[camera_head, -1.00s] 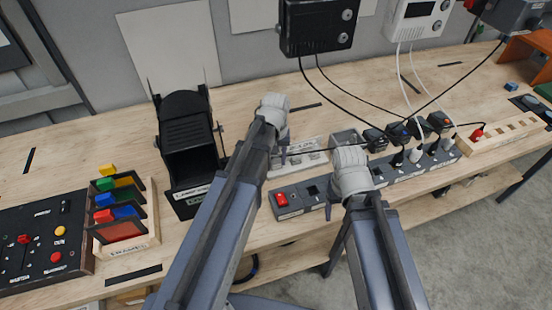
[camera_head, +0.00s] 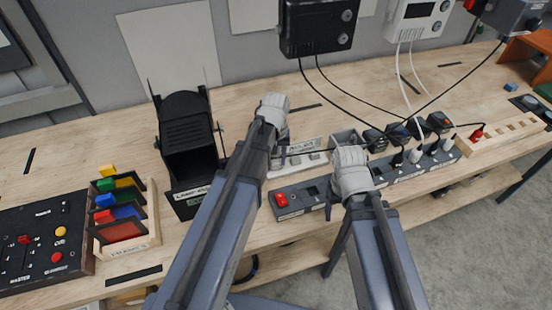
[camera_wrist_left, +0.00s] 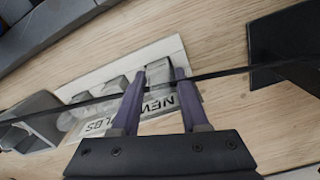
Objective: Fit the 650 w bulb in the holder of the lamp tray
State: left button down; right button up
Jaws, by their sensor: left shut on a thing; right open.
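My left gripper (camera_wrist_left: 160,82) is over the pale bulb rack (camera_wrist_left: 100,78), which carries an upside-down "NEW ... BULBS" label. Its purple fingers are closed on a small greyish bulb (camera_wrist_left: 159,76); its wattage cannot be read. In the head view the rack (camera_head: 312,143) lies beside my left wrist, which hides the fingertips. The black lamp housing (camera_head: 188,135) stands left of the rack, with a partly covered "LAMP" label at its front. The holder inside cannot be made out. My right gripper (camera_head: 350,178) is above the grey power strip, mostly hidden by its own wrist.
The power strip (camera_head: 290,200) has a red switch and several plugs. A small grey open box (camera_head: 346,141) sits behind my right wrist. A thin black cord (camera_wrist_left: 230,72) crosses over the rack. Coloured filter frames (camera_head: 125,215) and a control panel (camera_head: 42,240) are left.

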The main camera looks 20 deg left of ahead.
pick_arm(q)
jog(key=shift+r+p, duration=1.75)
jog(key=shift+r, duration=0.15)
